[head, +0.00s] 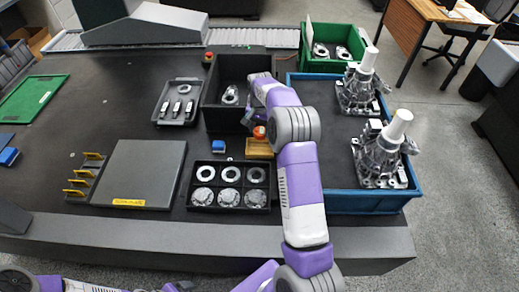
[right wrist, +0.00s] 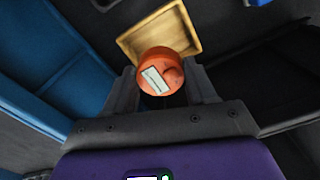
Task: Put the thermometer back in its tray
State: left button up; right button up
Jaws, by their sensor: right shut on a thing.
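The thermometer, an orange round-topped device with a pale display, is between the fingers of my right gripper (right wrist: 162,88) in the right wrist view (right wrist: 150,62). In the head view the thermometer (head: 259,132) shows as a small orange spot below my right gripper (head: 254,122), partly hidden by my arm. The gripper is shut on it. The small tan tray (head: 257,150) lies just in front of the thermometer in the head view. In the right wrist view the tray (right wrist: 188,43) looks empty where it shows, with the thermometer overlapping its near edge. My left gripper is not in view.
A black bin (head: 222,118) stands left of the gripper, and a blue bin (head: 350,201) with metal castings stands right. A black tray of round parts (head: 230,208) lies in front. A small blue object (head: 218,146) sits left of the tan tray.

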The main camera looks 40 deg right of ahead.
aim_at(260, 131)
notch_tip(260, 131, down, 8)
jog(key=shift+f+b, duration=0.2)
jog(key=shift+b, duration=0.95)
jog(key=shift+f, duration=0.1)
jog(key=o, duration=0.9)
notch_tip(260, 131, up, 12)
jog(key=p, duration=0.4)
